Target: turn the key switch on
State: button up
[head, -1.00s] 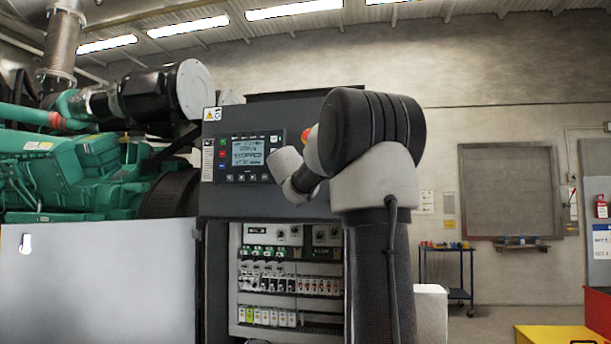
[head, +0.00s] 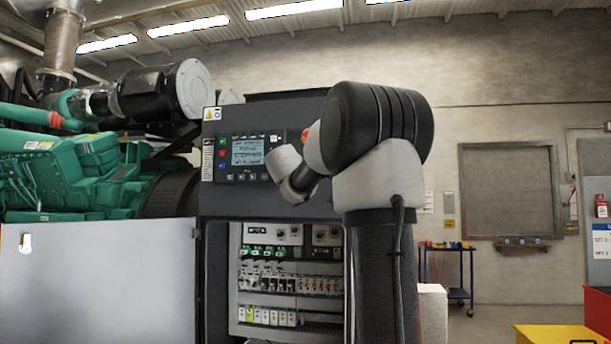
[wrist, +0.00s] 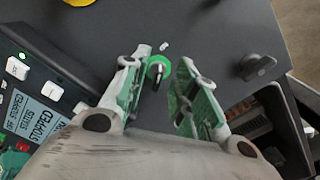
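The key switch (wrist: 158,68) shows in the wrist view as a green ring with a dark centre on the grey panel, close beside the left finger's tip. My gripper (wrist: 165,62) is open, with its two green-padded fingers apart and the switch in the gap between their tips. I cannot tell whether the left finger touches it. In the head view my arm hides the switch, and my gripper is hidden too. The control cabinet (head: 290,112) stands in front of me.
A lit display (wrist: 38,120) reading STOPPED, with buttons, sits at the left in the wrist view. A black rotary knob (wrist: 258,67) is right of the fingers. The cabinet's open lower bay (head: 285,315) shows breakers, with a pale door (head: 100,285) at left.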

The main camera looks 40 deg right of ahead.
jog(key=v, duration=1)
jog(key=shift+s, duration=0.2)
jog(key=shift+a, duration=0.1)
jog(key=s+d+f+m+g+y, duration=0.1)
jog(key=s+f+m+g+y, duration=0.15)
jog(key=s+f+m, duration=0.55)
jog(key=s+d+f+m+g+y, duration=0.15)
jog(key=s+f+g, duration=0.3)
jog(key=f, duration=0.65)
jog(key=s+a+f+m+y, duration=0.4)
jog(key=s+a+f+y, duration=0.5)
jog(key=s+a+f, duration=0.8)
jog(key=shift+a+y, duration=0.4)
jog(key=shift+a, duration=0.7)
